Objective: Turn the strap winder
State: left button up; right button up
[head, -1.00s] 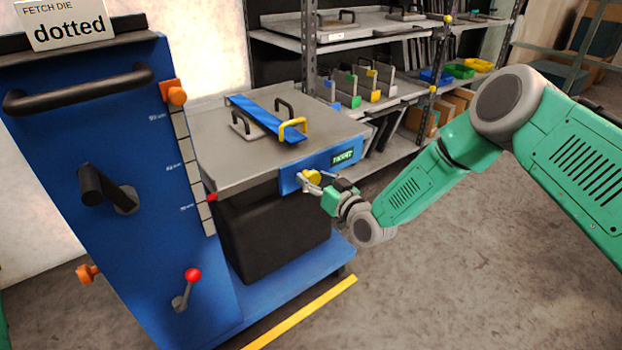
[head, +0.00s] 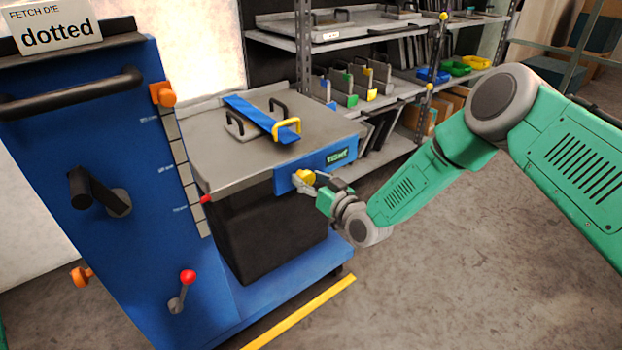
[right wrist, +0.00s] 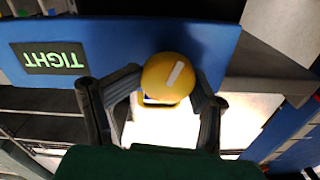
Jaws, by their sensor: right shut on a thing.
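The strap winder is a yellow knob (head: 305,176) on the blue front panel (head: 340,146) of the cart's table. My right gripper (head: 313,183) is at the knob, shut on it. In the right wrist view the knob (right wrist: 168,78) sits between the two dark fingers (right wrist: 160,95) and carries a white mark. A green-lit display (head: 337,157) beside it reads "TIGHT", upside down in the wrist view. My left gripper is not in view.
Shelves (head: 350,45) with dies and coloured bins stand behind. The floor at right is clear.

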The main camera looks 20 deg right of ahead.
jog(key=shift+s+a, duration=0.1)
jog(key=shift+a, duration=0.5)
jog(key=o, duration=0.9)
jog(key=shift+a, duration=0.2)
jog(key=shift+d, duration=0.3)
jog(key=shift+d, duration=0.15)
jog(key=shift+s+d, duration=0.2)
jog(key=shift+s, duration=0.05)
jog(key=v, duration=1.1)
jog(key=shift+a, duration=0.2)
